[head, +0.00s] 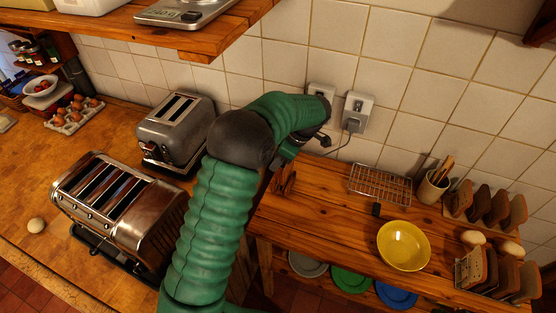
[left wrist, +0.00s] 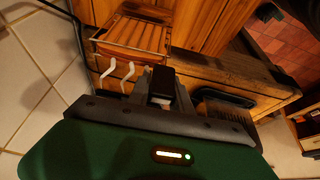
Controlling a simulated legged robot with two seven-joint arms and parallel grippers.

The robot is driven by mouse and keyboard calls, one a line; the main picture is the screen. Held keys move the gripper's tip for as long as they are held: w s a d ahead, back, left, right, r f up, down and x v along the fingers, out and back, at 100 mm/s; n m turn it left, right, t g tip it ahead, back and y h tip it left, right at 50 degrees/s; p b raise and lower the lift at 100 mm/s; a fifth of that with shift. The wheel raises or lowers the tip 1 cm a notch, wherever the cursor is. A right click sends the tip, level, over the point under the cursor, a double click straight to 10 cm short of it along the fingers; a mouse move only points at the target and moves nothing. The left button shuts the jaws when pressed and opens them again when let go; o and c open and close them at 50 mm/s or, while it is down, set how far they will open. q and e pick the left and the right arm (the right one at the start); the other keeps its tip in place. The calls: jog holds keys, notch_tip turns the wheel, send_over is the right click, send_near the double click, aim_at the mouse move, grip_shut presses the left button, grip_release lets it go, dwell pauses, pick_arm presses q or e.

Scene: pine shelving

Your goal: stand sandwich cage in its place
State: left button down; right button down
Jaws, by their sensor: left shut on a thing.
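My left gripper (head: 288,156) points down at the left end of the pine shelf, largely hidden behind my green arm. In the left wrist view its jaws (left wrist: 160,88) are shut on a dark, handle-like piece, which I take to be part of the sandwich cage. A wire frame (left wrist: 130,38) with two pale hooked ends shows just beyond the jaws; whether it joins the held piece is unclear. My right gripper is not in view.
A grey toaster (head: 176,130) and a larger chrome toaster (head: 118,205) stand on the counter at left. A yellow bowl (head: 403,246), a utensil pot (head: 432,187) and bread racks (head: 490,277) occupy the shelf's right. Wall sockets (head: 355,112) and a cable are behind my wrist. An upper shelf (head: 200,42) overhangs.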

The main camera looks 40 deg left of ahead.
pick_arm(q)
jog(key=shift+f, duration=0.1)
jog(key=shift+f+b, duration=1.35)
jog(key=shift+f, duration=0.25)
jog(key=c, duration=1.1)
grip_release()
jog(key=o, duration=0.5)
